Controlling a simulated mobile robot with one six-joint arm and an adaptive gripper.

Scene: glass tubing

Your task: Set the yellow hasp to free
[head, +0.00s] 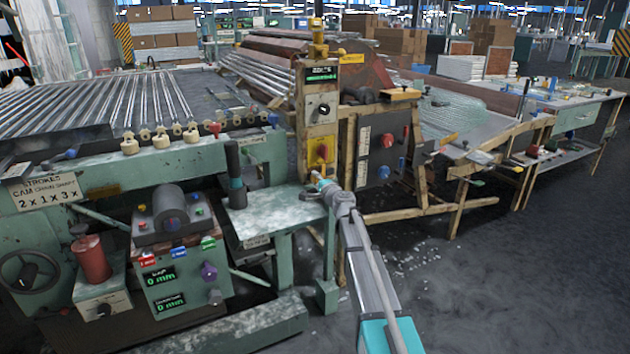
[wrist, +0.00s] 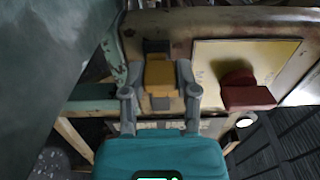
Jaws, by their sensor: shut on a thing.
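The yellow hasp (wrist: 160,73) is in the middle of the wrist view, a small block mounted on the worn cream panel, with a dark piece at its far end. My gripper (wrist: 160,94) has one finger on each side of it and is shut on it. In the head view my gripper (head: 319,181) reaches the lower part of the narrow upright control post (head: 320,112), below a yellow plate with a red switch (head: 321,152). The hasp is mostly hidden there by my gripper, so its setting cannot be read.
In the wrist view a red knob (wrist: 240,90) on a pale yellow plate sits just right of the hasp. A green machine bench (head: 275,215) stands left of my arm, and a wooden frame (head: 425,213) stands to the right. The floor at right is open.

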